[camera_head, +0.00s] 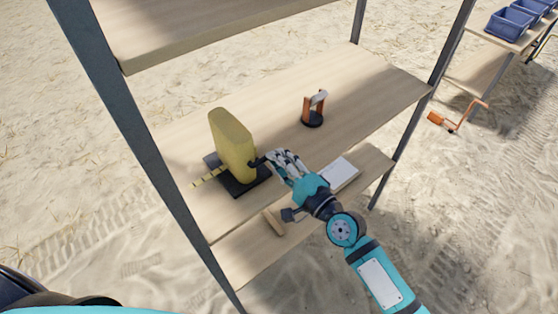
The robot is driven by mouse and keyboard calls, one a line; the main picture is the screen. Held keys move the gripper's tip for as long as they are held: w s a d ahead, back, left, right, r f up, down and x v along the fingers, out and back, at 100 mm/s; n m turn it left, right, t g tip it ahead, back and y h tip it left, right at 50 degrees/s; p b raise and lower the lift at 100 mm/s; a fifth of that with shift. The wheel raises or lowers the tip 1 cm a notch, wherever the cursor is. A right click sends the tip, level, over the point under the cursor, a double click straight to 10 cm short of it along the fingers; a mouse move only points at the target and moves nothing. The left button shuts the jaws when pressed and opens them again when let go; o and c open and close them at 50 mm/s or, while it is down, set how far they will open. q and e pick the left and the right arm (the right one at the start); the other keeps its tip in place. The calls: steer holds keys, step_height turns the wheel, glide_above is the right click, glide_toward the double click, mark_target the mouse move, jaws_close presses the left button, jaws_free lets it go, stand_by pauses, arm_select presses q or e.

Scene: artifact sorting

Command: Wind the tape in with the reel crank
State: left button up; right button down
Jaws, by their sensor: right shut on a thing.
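The yellow tape reel (231,145) stands upright on a black base on the middle shelf. A short length of yellow tape (207,178) sticks out of its lower left side. The dark reel crank (257,162) is at the reel's right side, mostly hidden by my fingers. My right gripper (273,164) is shut on the crank, its arm coming in from the lower right. My left gripper is not in view.
A small orange and black tool (314,109) stands farther back on the shelf (365,85). A white flat object (341,174) and a wooden piece (274,222) are on the lower shelf. Metal posts (150,150) frame the rack. Blue bins (508,24) stand at the far right.

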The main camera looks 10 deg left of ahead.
steer(key=c, duration=1.3)
jaws_free()
steer(key=shift+a, duration=0.1)
steer(key=shift+c, duration=0.2)
steer(key=shift+s+d+f, duration=0.1)
steer(key=shift+s+d, duration=0.1)
steer(key=shift+d, duration=0.15)
steer(key=v, duration=1.1)
steer(key=shift+s, duration=0.15)
